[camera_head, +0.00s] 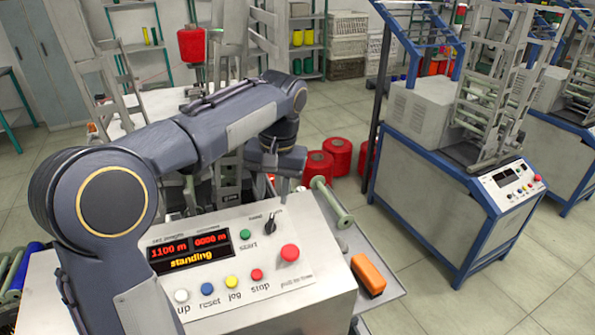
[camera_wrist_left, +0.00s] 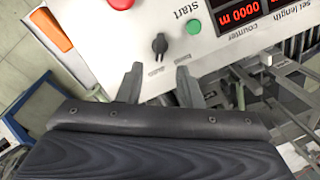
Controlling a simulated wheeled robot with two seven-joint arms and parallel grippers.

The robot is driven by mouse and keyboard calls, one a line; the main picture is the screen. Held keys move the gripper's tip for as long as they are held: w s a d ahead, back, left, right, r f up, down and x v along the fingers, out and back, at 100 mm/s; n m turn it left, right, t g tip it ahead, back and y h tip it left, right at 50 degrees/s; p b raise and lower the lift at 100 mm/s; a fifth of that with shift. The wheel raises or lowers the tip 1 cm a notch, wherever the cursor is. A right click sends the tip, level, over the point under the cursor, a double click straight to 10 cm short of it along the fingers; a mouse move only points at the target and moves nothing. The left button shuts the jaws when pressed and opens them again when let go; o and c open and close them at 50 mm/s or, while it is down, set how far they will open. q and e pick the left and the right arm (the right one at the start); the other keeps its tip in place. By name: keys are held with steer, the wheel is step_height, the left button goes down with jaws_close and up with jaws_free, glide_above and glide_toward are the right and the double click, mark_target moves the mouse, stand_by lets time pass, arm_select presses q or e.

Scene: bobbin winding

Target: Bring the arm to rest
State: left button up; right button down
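My left arm (camera_head: 215,125) comes in from the left and bends across the winding machine's panel. My left gripper (camera_head: 275,180) hangs past the far edge of the panel, near the black selector knob (camera_head: 270,222). In the left wrist view the gripper (camera_wrist_left: 159,82) has two fingers spread apart with nothing between them. The knob (camera_wrist_left: 160,45) shows beyond the fingertips, and the gripper looks apart from it. The panel display (camera_head: 190,250) reads 1100 m, 0000 m and "standing". My right gripper is not in view.
The panel (camera_head: 315,265) carries a red stop button (camera_head: 290,253), a green start button (camera_head: 245,234) and several smaller buttons. An orange block (camera_head: 368,275) lies on the side tray. Red spools (camera_head: 318,168) stand on the floor behind. Another machine (camera_head: 420,150) stands right; floor lies between.

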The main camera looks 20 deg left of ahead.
arm_select(q)
steer(key=shift+s, duration=0.1)
steer(key=s+d+f+t+h, duration=0.1)
steer(key=s+d+f+t, duration=0.1)
steer(key=s, duration=0.5)
steer(key=s+d+f+t+h, duration=0.2)
steer(key=s+f, duration=0.2)
steer(key=s, duration=0.3)
steer(key=s+d+f+m+t+h, duration=0.1)
steer(key=s+d+f+h, duration=0.1)
steer(key=s, duration=0.6)
steer(key=shift+s+d+f+t, duration=0.15)
steer(key=shift+f+t, duration=0.25)
steer(key=shift+f, duration=0.35)
